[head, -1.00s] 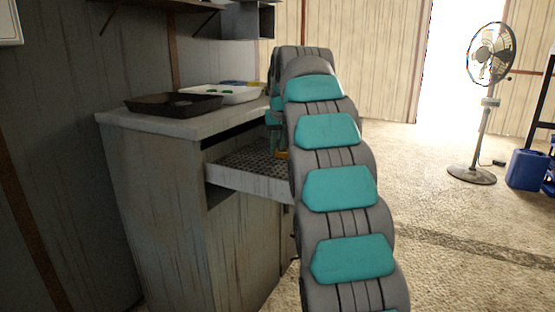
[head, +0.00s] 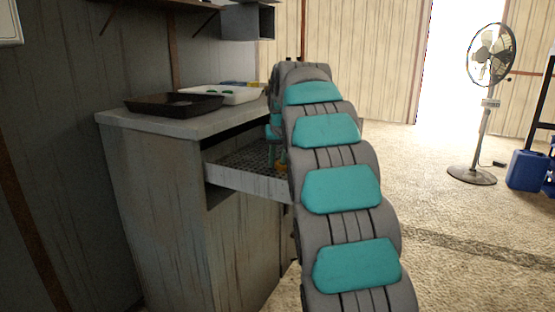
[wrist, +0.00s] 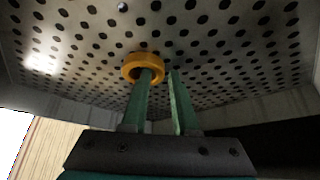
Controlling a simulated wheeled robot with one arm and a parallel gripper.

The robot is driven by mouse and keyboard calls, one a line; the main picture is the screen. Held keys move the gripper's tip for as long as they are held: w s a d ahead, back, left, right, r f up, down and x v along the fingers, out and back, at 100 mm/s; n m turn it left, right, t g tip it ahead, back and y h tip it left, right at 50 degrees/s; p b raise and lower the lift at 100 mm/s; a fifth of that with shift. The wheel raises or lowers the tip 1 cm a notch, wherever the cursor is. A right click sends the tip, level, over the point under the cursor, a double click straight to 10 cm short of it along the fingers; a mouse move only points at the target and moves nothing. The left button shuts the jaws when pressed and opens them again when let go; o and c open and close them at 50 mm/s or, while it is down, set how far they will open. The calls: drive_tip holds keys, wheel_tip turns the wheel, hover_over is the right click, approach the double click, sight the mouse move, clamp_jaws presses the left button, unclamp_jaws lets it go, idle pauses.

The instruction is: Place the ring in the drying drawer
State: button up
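The ring (wrist: 129,70) is orange-yellow and shows in the wrist view against the drying drawer's perforated floor (wrist: 225,50). My gripper (wrist: 162,75) has its left finger reaching into the ring's hole and its right finger just outside the ring, so the ring's right side lies at the gap between them. I cannot tell whether they pinch it, or whether the ring touches the floor. In the head view the drying drawer (head: 245,182) stands pulled out of the cabinet. The ring (head: 282,167) shows there as a small yellow patch beside my arm, mostly hidden.
The wooden cabinet (head: 150,190) carries a black tray (head: 173,106) and a white tray (head: 222,97) on top. A shelf box (head: 247,22) hangs above. A fan (head: 488,100) and a blue container (head: 525,170) stand on the open floor at right.

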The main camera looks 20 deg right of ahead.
drive_tip(key=shift+o, duration=0.9)
drive_tip(key=shift+r, duration=0.15)
drive_tip(key=v, duration=1.2)
